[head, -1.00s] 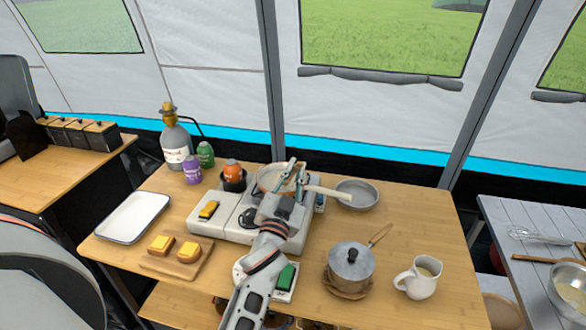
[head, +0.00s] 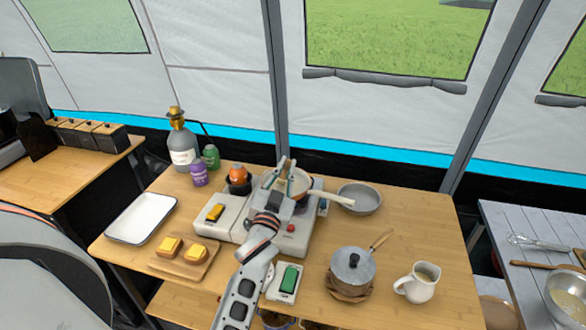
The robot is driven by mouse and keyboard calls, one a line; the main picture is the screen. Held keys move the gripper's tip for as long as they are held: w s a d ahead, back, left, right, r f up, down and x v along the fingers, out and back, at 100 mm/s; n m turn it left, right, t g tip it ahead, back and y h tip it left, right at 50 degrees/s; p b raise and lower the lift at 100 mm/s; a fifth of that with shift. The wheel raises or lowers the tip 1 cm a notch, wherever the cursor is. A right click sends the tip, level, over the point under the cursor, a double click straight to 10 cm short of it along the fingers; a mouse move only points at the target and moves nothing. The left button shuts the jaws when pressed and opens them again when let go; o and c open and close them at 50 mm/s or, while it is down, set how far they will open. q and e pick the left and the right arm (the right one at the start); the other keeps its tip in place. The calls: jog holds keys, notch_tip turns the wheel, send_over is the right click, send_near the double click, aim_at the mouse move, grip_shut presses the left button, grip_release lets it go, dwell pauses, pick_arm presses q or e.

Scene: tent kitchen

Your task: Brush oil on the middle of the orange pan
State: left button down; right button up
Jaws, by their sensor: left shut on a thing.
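The pan (head: 309,184) sits on the right part of the stove, with a pale handle (head: 335,198) pointing right. Its rim looks orange-brown, and its middle is mostly hidden by my gripper. My left gripper (head: 287,172) is over the pan and is shut on a thin thing, likely the brush, which is too small and covered to make out clearly. I cannot tell whether it touches the pan. A dark cup with an orange top (head: 238,178) stands left of the pan. My right gripper is not in view.
A white tray (head: 139,218) and a board with toast (head: 184,258) lie left.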

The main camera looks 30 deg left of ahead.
pick_arm(q)
jog(key=shift+w+a+r+n, duration=0.15)
jog(key=shift+w+a, duration=0.25)
jog(key=shift+a, duration=0.2)
jog(key=shift+w+a+f+n, duration=0.1)
jog(key=shift+w+a+n, duration=0.05)
jog(key=shift+w+a, duration=0.35)
jog(key=shift+d+b, duration=1.8)
jog(key=shift+d, duration=2.4)
jog(key=shift+w+a+p, duration=0.15)
jog(key=shift+a+p, duration=0.45)
jog(key=shift+a, duration=0.5)
jog(key=shift+w+a+p, duration=0.15)
jog(key=shift+a+p, duration=0.45)
jog(key=shift+a, duration=0.45)
